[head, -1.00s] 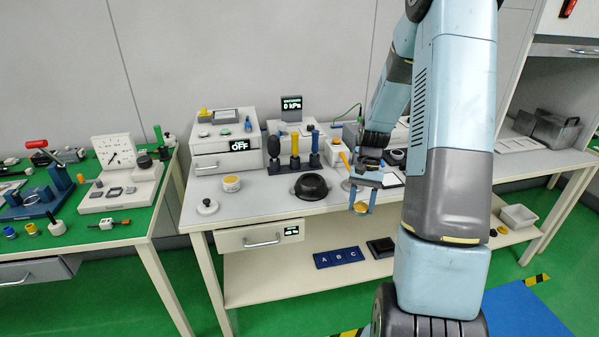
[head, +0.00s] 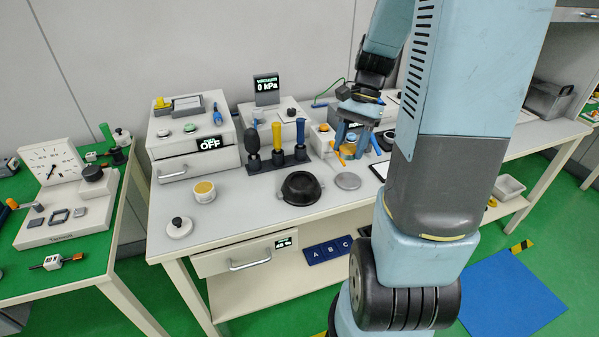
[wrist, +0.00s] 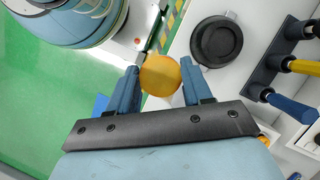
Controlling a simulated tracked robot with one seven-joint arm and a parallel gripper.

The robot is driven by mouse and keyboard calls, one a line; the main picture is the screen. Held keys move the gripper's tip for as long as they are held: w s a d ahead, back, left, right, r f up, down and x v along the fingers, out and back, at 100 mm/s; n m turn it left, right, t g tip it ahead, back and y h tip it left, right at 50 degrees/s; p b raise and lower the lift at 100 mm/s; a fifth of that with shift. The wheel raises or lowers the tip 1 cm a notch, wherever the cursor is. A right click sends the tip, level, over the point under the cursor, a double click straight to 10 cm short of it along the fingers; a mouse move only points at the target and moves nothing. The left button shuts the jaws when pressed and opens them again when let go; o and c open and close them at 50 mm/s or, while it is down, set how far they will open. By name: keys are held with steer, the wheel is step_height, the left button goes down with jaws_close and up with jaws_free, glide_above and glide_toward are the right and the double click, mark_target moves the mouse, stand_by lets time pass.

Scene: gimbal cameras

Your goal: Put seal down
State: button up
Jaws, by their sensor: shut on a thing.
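The seal (wrist: 160,75) is a round orange-yellow disc, held between the two blue fingers of my gripper (wrist: 160,83) in the wrist view.
A black round fixture (head: 301,188) and a flat grey disc (head: 347,181) lie on the bench. A rack (head: 280,161) of upright tools stands behind them. A yellow-topped jar (head: 203,190) and a white knobbed lid (head: 179,228) are at left, with clear bench between.

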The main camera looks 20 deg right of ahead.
steer(key=w+a+f, duration=0.4)
steer(key=w+a, duration=0.2)
glide_above(300, 184)
steer(key=w+d, duration=0.1)
step_height(300, 184, down, 6)
steer(key=shift+d+r, duration=0.1)
steer(key=shift+r, duration=0.15)
steer(key=shift+f, duration=1.55)
steer(key=shift+f, duration=0.25)
steer(key=shift+s+f, duration=0.1)
steer(key=shift+f, duration=0.25)
